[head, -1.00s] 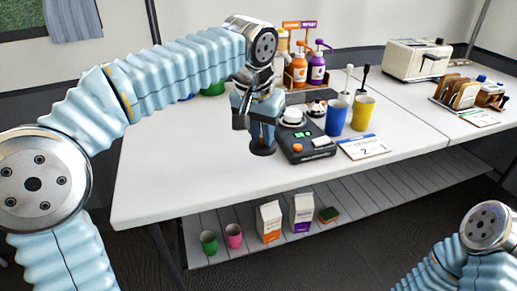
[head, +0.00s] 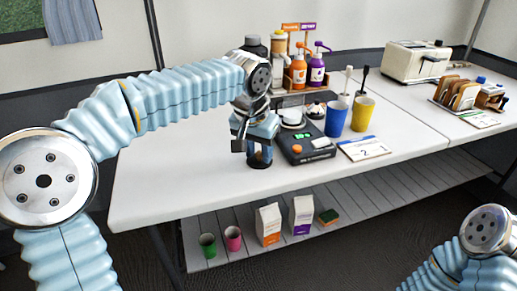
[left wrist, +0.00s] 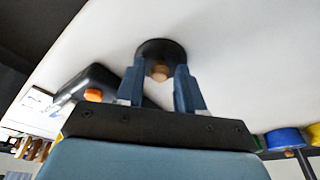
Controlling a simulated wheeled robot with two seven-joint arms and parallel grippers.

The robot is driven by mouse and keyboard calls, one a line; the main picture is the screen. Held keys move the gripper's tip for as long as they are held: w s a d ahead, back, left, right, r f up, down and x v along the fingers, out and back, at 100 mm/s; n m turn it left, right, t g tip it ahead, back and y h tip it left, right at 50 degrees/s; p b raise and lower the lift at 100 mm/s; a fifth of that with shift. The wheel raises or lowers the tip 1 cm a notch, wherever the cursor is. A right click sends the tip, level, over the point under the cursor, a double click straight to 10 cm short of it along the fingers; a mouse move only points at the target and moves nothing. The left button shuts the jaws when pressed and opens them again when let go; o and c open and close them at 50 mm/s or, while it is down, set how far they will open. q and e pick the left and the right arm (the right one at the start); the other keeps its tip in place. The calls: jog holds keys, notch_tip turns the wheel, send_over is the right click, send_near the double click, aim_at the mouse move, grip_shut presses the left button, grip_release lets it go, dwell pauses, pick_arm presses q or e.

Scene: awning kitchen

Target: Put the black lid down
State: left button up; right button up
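The black lid (head: 260,165) is a round dark disc with a wooden knob. It lies flat on the white table, left of the black scale. In the left wrist view the lid (left wrist: 152,46) shows beyond the fingertips, its knob (left wrist: 160,73) between them. My left gripper (head: 256,150) is over the lid, pointing down. It also shows in the left wrist view (left wrist: 161,80), its fingers apart on either side of the knob with small gaps. My right gripper is not in view; only part of my right arm shows at the lower right.
The black scale (head: 318,155) stands close to the right of the lid. Blue (head: 336,121) and yellow (head: 362,115) cups and a card (head: 365,149) are further right. A bottle rack (head: 295,88) stands behind. The white table (head: 170,180) is clear left of the lid.

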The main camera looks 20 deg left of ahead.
pick_arm(q)
jog(key=shift+o, duration=0.5)
jog(key=shift+r, duration=0.15)
jog(key=shift+r, duration=0.25)
jog(key=p+v, duration=0.2)
jog(key=v, duration=0.9)
jog(key=shift+s+r, duration=0.2)
jog(key=shift+r, duration=0.1)
